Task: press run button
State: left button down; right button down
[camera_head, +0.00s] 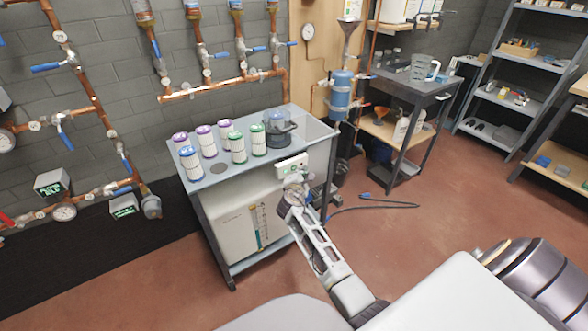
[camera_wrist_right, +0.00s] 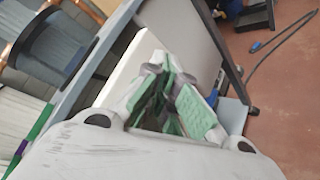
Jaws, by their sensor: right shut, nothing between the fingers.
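A small white control box (camera_head: 291,166) with green markings sits at the front edge of the pump table. The markings are too small to read, so I cannot tell which one is the run button. My right gripper (camera_head: 295,188) is just below and in front of this box in the head view and partly overlaps its lower edge. I cannot tell whether it touches the box. In the right wrist view, the green-padded fingers (camera_wrist_right: 168,98) are shut with nothing between them. The control box is not clearly visible there. My left gripper is not in view.
The table (camera_head: 211,186) carries several filter canisters with purple, green and blue caps, and a dark clear-walled vessel (camera_head: 280,130). A white tank unit (camera_head: 237,233) stands beneath. Copper pipes with valves line the left wall. A cable (camera_head: 385,203) lies on the floor to the right.

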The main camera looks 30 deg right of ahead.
jog(key=shift+s, duration=0.1)
pick_arm(q)
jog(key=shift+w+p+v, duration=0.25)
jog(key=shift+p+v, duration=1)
jog(key=shift+p, duration=0.05)
pick_arm(e)
jog(key=shift+s+d, duration=0.2)
jog(key=shift+s, duration=2.25)
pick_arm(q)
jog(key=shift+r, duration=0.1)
